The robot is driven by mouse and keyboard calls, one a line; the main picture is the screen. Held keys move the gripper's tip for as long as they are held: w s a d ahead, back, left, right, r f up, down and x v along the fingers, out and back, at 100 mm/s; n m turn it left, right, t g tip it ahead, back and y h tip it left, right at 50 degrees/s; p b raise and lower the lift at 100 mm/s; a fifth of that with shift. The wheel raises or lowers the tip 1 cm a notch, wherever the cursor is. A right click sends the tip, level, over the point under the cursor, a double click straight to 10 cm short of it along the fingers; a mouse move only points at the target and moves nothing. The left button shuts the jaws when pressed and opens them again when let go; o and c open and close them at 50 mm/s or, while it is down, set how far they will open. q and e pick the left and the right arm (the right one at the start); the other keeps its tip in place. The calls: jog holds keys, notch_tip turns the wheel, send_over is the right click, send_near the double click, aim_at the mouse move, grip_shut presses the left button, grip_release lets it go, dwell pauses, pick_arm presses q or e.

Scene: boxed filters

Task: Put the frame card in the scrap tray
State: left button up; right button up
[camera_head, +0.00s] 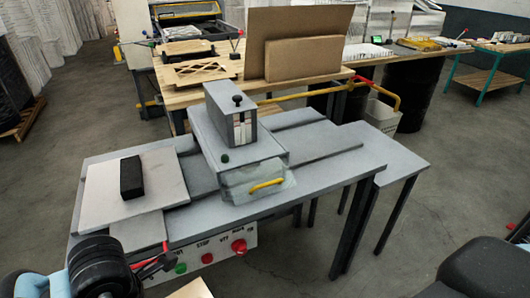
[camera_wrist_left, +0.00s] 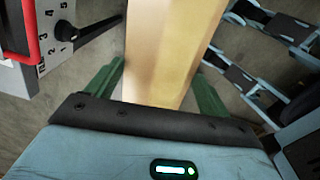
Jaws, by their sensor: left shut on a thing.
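A tan card-like piece, which I take as the frame card (camera_wrist_left: 165,45), runs between the green fingers of my left gripper (camera_wrist_left: 158,85) in the left wrist view. The gripper is shut on it, and the card reaches away past the fingertips. In the head view a small pale corner (camera_head: 190,289) at the bottom edge looks like the same card. My left arm comes in at the bottom left there, and its fingers are not visible. I cannot pick out a scrap tray for certain. My right gripper is not in view.
A grey machine table (camera_head: 320,150) carries a press head (camera_head: 235,125) with a yellow handle. A black block (camera_head: 131,177) lies on a pale board (camera_head: 160,178). A control panel (camera_head: 215,252) with knobs is close to my left arm. A wooden bench (camera_head: 185,95) stands behind.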

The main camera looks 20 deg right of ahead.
pick_arm(q)
jog(key=s+a+f+m+p, duration=0.1)
jog(key=a+f+m, duration=0.3)
jog(key=m, duration=0.6)
jog(key=s+a+f+m, duration=0.1)
jog(key=a+f+m, duration=0.3)
jog(key=a+m, duration=0.4)
jog(key=m, duration=0.2)
jog(key=shift+s+a+f+m+p, duration=0.25)
jog(key=shift+s+a+m+p, duration=0.05)
jog(key=shift+s+a+p, duration=0.05)
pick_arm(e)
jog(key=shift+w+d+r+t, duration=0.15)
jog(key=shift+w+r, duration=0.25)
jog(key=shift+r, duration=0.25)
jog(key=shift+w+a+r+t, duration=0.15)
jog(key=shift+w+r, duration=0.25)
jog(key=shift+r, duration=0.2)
